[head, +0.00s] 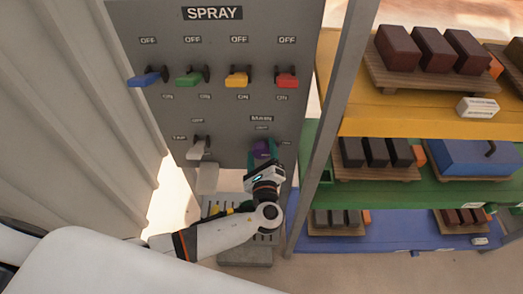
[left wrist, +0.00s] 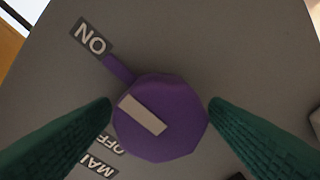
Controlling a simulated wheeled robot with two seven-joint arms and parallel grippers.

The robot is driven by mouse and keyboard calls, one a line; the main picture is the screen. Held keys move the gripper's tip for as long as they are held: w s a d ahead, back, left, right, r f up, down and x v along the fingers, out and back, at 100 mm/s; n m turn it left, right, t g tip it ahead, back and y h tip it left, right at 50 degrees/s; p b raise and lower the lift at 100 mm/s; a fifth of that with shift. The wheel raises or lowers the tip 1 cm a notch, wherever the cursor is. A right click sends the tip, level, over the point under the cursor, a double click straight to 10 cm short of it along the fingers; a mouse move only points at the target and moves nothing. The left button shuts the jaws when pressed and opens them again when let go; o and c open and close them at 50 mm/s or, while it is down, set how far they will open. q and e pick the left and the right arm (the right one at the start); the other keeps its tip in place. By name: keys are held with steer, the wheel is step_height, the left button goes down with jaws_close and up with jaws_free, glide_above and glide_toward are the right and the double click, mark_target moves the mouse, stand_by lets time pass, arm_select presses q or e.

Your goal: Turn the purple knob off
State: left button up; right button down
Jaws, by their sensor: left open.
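The purple knob (head: 262,147) is on the grey panel, under the "MAIN" label. In the left wrist view the knob (left wrist: 180,140) is round and faceted, with a pale bar on its face. Its purple pointer (left wrist: 118,69) reaches to the "ON" label (left wrist: 91,40); an "OFF" label (left wrist: 104,145) is off to one side. My left gripper (head: 264,157) is at the knob. Its green fingers (left wrist: 160,106) are open, one on each side of the knob; I cannot tell whether they touch it. My right gripper is not in view.
Blue (head: 146,79), green (head: 190,79), yellow (head: 237,79) and red (head: 287,80) levers are higher on the panel (head: 220,120). A pale tap handle (head: 199,148) is left of the knob. A grey post (head: 335,110) and shelves with dark blocks stand to the right.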

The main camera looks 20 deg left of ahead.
arm_select(q)
steer(key=shift+w, duration=0.1)
steer(key=c, duration=1)
steer(key=shift+o, duration=0.2)
steer(key=shift+f, duration=0.1)
steer(key=n+b, duration=0.2)
steer(key=b, duration=0.1)
steer(key=shift+f+n, duration=0.15)
steer(key=shift+n, duration=0.15)
steer(key=n+h+b, duration=0.1)
steer(key=n+b, duration=0.5)
steer(key=n, duration=0.1)
steer(key=shift+b, duration=0.35)
steer(key=n+b, duration=0.4)
steer(key=shift+a+n+g+h, duration=0.1)
steer(key=shift+n+g+h, duration=0.2)
steer(key=shift+n+h+b, duration=0.3)
steer(key=shift+n+b, duration=0.55)
steer(key=shift+n, duration=0.35)
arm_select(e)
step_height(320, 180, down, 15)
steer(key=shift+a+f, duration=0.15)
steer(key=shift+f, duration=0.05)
arm_select(q)
steer(key=shift+n, duration=0.3)
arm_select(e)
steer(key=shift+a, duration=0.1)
